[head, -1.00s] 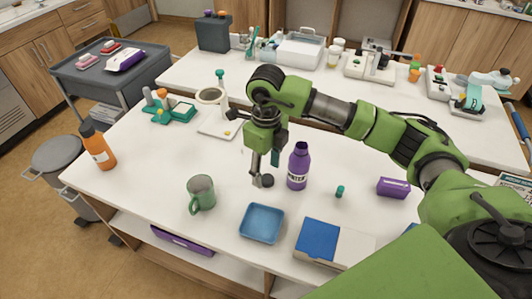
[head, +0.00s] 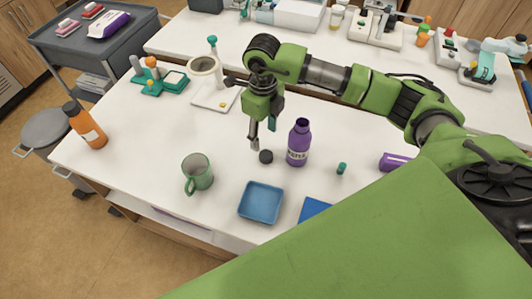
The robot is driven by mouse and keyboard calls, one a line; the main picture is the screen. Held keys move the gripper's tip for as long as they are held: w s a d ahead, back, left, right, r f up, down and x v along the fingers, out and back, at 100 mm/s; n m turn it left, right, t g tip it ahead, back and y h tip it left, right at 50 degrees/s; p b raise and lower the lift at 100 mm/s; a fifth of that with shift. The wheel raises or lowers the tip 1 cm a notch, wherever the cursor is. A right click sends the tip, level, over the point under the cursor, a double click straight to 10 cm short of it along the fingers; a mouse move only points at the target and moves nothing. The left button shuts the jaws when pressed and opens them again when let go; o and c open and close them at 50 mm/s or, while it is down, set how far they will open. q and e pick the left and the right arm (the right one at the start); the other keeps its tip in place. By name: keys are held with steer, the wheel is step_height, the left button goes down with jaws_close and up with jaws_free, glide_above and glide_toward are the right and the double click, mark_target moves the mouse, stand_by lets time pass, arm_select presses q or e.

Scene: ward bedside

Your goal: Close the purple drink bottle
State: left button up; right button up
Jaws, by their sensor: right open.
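A small dark cap (head: 266,157) lies on the table just left of the bottle. My right gripper (head: 262,138) is open and points down, with its fingertips just above and left of the cap. I cannot tell whether it touches the cap. My left gripper is not in view.
A green mug (head: 197,173) stands left, a blue tray (head: 261,203) in front. A small teal-topped vial (head: 341,168) and a purple box (head: 394,162) are to the right. An orange bottle (head: 86,127) stands at the left edge. Table between mug and orange bottle is clear.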

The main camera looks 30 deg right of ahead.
glide_above(266, 155)
steer(key=f, duration=0.4)
steer(key=shift+a+p, duration=0.3)
steer(key=shift+p, duration=0.1)
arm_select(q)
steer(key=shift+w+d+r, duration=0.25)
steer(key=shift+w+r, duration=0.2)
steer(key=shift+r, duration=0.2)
arm_select(e)
steer(key=shift+w+f, duration=0.1)
steer(key=shift+f, duration=0.3)
steer(key=shift+d+f+p, duration=0.1)
steer(key=shift+f+p, duration=0.15)
steer(key=shift+p, duration=0.15)
steer(key=f, duration=0.1)
steer(key=f+p, duration=0.1)
steer(key=f, duration=0.1)
steer(key=shift+d+f+p, duration=0.25)
steer(key=shift+f+p, duration=0.05)
steer(key=shift+p, duration=0.1)
steer(key=shift+f, duration=0.55)
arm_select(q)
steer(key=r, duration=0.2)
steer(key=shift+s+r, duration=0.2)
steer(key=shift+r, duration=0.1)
arm_select(e)
steer(key=c, duration=0.8)
